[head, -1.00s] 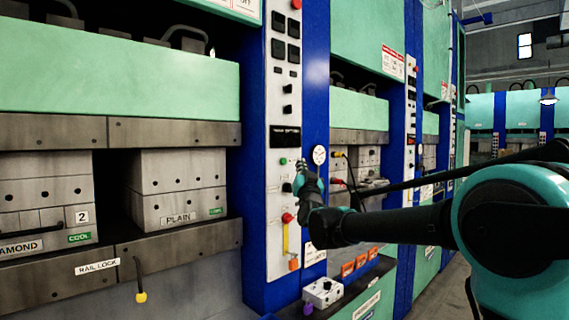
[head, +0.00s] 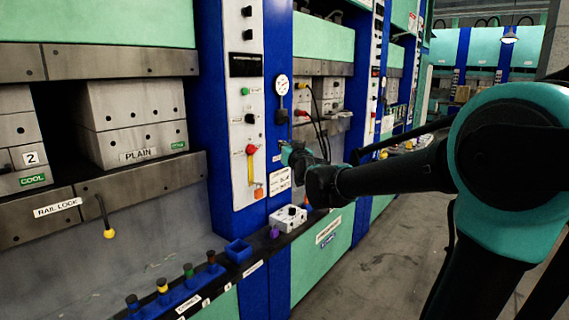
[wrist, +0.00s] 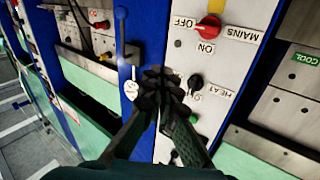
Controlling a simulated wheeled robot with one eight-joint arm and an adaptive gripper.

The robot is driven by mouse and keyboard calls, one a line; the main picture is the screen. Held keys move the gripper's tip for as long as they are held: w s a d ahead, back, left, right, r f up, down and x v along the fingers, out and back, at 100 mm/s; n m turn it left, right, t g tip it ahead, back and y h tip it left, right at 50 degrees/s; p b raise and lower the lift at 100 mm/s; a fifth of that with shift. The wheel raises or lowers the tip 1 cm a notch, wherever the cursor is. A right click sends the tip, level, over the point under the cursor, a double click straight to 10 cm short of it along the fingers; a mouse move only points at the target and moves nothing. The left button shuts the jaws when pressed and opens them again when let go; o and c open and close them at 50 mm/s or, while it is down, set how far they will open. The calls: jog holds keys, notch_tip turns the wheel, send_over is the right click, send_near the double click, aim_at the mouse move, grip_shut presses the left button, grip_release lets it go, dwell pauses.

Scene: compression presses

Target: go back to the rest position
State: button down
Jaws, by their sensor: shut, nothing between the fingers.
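My gripper (head: 296,155) is at the end of my extended arm in the head view, beside the press's control column. In the wrist view my gripper (wrist: 162,78) has its dark fingers together with nothing between them. Behind it is the white control panel (wrist: 180,60), with a red knob (wrist: 210,27) by the MAINS label and a black knob (wrist: 195,82) by the HEAT label. I cannot tell from these views whether the fingertips touch the panel.
A press with a block marked PLAIN (head: 130,110) stands at the left. A ledge below carries a white box (head: 288,217), a blue bin (head: 238,250) and several coloured-top handles (head: 187,271). Grey floor (head: 380,265) is open at the lower right.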

jog(key=s+d+f+g+h, duration=0.1)
jog(key=s+d+f+g, duration=0.1)
jog(key=s+d+f, duration=0.45)
jog(key=s+d+f+g+h, duration=0.1)
jog(key=s+d+f+g, duration=0.15)
jog(key=f, duration=0.65)
jog(key=s+d+f+g+h, duration=0.25)
jog(key=s+f, duration=0.25)
jog(key=f, duration=0.3)
jog(key=s+d+f+m+g, duration=0.1)
jog(key=s+d+f+g, duration=0.2)
jog(key=s, duration=0.7)
jog(key=s+d+f+m+g+h, duration=0.1)
jog(key=s+d+f+g, duration=0.2)
jog(key=s+d+f, duration=0.3)
jog(key=s+f, duration=0.3)
jog(key=f, duration=0.2)
jog(key=shift+s+d+f, duration=0.3)
jog(key=shift+s+d, duration=0.05)
jog(key=shift+s, duration=0.05)
jog(key=shift+h, duration=0.25)
